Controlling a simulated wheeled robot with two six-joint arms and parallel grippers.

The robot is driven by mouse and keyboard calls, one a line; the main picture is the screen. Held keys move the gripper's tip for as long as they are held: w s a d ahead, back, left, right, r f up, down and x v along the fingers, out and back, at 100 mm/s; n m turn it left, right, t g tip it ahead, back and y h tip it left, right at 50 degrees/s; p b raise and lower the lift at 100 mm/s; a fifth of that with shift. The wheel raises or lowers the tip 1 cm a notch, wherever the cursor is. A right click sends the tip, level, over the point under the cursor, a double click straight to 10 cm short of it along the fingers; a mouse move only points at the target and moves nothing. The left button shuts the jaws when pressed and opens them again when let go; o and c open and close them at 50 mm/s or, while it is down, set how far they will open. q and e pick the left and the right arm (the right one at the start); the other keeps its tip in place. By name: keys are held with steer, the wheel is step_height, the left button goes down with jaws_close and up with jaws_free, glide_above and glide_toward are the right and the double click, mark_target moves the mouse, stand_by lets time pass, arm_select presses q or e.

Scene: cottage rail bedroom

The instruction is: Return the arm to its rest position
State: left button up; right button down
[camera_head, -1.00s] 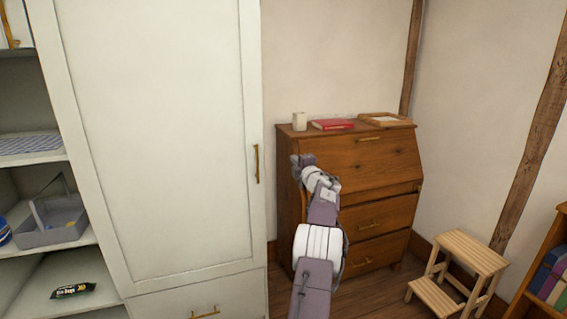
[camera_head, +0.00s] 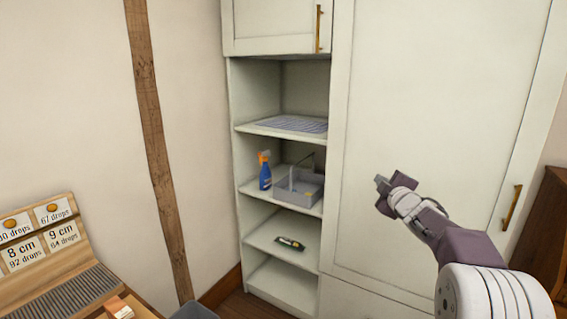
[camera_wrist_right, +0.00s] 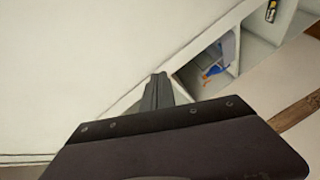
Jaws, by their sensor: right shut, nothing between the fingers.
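My right arm comes in from the lower right of the head view, and its gripper (camera_head: 383,188) is raised in front of the white wardrobe door (camera_head: 420,110). The gripper is shut and empty. In the right wrist view its closed fingers (camera_wrist_right: 157,92) point toward the white door, with the open shelves beyond on the right. My left arm and gripper are not in view.
Open shelves hold a spray bottle (camera_head: 265,172), a grey caddy (camera_head: 310,190), a dark packet (camera_head: 290,243) and a folded checked cloth (camera_head: 295,123). A wooden rack with cards (camera_head: 45,265) stands at lower left. The door's brass handle (camera_head: 512,208) is right of the gripper.

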steer(key=s+a+f+m+g+y, duration=0.1)
steer(key=s+a+f+m+g, duration=0.2)
steer(key=s+a+f, duration=0.4)
steer(key=s+a+f+m+g, duration=0.25)
steer(key=s+a+f, duration=0.4)
steer(key=f, duration=0.35)
steer(key=s+a+f+m+g, duration=0.1)
steer(key=s+f+m+g, duration=0.25)
steer(key=s+f, duration=0.6)
steer(key=s+a+f+m+g, duration=0.15)
steer(key=s+f+g, duration=0.4)
steer(key=s, duration=0.65)
step_height(320, 180, up, 13)
steer(key=s+m+g+p, duration=0.1)
steer(key=s+p, duration=0.1)
steer(key=p, duration=1.2)
steer(key=shift+s+d+f+m, duration=0.15)
steer(key=shift+s+f+m, duration=0.05)
steer(key=shift+s+m, duration=0.2)
